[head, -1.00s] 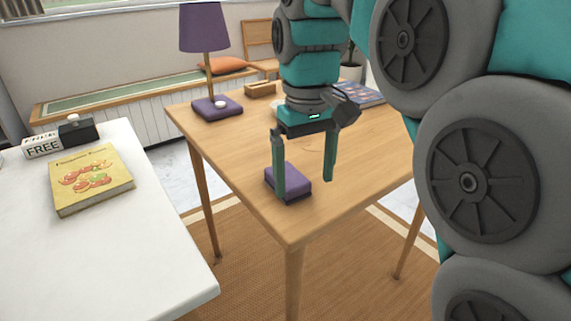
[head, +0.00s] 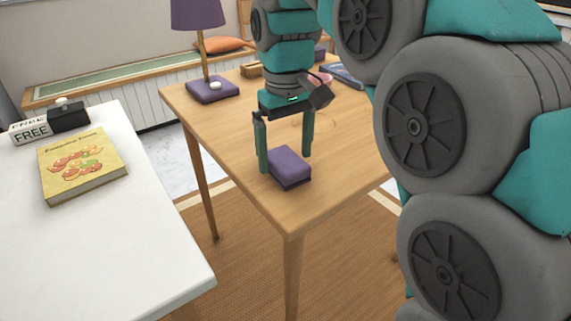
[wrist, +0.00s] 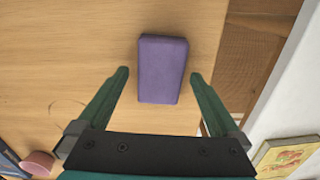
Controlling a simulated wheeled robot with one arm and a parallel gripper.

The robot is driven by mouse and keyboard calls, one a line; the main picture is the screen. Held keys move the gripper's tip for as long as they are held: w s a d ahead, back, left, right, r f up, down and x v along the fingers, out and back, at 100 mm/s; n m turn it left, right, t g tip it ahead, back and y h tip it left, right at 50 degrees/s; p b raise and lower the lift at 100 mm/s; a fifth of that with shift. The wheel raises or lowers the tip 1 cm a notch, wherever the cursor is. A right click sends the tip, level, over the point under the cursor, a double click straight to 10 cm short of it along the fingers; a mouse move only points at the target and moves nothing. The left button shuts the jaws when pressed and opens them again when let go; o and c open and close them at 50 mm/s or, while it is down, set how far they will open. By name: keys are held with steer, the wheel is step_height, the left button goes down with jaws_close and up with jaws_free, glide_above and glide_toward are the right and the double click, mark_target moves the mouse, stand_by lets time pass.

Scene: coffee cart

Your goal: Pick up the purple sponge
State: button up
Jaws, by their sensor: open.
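The purple sponge (head: 289,166) is a block with a dark underside, lying near the front corner of the wooden table (head: 236,186). In the wrist view the sponge (wrist: 163,66) is upright in the picture, its lower part between the fingertips and its upper part beyond them. My gripper (head: 285,163) is open and empty, pointing down. One finger is on each side of the sponge, with a gap on both sides in the wrist view. How high the fingertips are above the tabletop is hard to tell.
A purple lamp (head: 211,88) stands at the table's back left. A pink bowl (wrist: 38,163) and a blue book (head: 342,76) lie farther back. A white counter (head: 132,226) with a yellow book (head: 83,165) is at left. The tabletop around the sponge is clear.

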steer(key=shift+f, duration=0.9)
steer(key=c, duration=1.3)
steer(key=shift+r, duration=0.15)
steer(key=shift+r, duration=1.6)
steer(key=s+d+r+b, duration=0.1)
steer(key=s, duration=1.5)
steer(key=shift+r+b, duration=0.25)
steer(key=shift+b, duration=0.1)
